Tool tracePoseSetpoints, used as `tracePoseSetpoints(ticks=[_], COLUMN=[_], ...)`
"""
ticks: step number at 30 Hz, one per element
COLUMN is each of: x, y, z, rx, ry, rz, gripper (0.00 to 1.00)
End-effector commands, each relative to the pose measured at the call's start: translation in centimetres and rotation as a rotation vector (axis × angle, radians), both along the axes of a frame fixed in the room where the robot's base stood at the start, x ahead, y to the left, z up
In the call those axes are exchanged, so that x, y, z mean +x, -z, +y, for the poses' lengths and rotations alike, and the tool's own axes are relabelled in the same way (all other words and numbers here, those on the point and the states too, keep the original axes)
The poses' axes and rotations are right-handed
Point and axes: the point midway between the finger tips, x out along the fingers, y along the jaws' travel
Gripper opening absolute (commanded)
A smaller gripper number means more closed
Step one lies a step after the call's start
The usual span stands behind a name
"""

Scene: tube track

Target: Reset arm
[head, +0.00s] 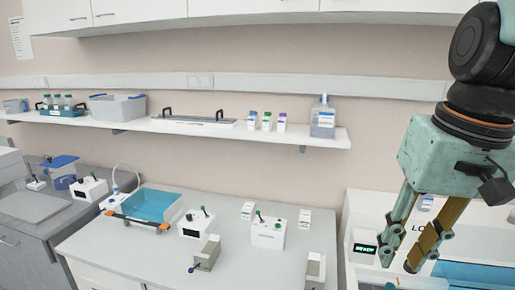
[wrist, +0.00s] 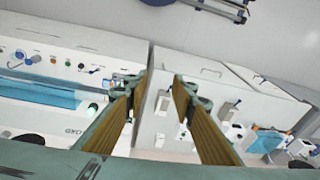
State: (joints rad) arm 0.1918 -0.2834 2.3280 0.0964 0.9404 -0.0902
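My gripper (head: 400,258) hangs at the right of the head view, pointing down, in front of a white machine with a green lit display. Its two fingers are apart, with nothing between the tips. In the wrist view my gripper (wrist: 160,82) also shows open and empty, with a gap between the fingertips. No object is in its grasp.
A bench (head: 130,246) holds a blue basin (head: 150,205), a white box with a knob (head: 268,233) and several small devices. A wall shelf (head: 330,138) carries a grey bin (head: 118,107), a tray and bottles. The white machine (head: 362,235) stands right of the bench.

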Motion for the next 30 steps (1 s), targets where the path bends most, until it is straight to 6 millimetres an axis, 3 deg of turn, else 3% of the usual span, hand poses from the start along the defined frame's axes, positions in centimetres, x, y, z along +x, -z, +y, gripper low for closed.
tracePoseSetpoints(ticks=[21, 30], x=[-8.5, -10.7], y=[-0.3, 0.1], z=[3.6, 4.1], rx=[-0.069, -0.084], ry=[-0.110, -0.137], rz=[-0.135, -0.171], gripper=[0.24, 0.24])
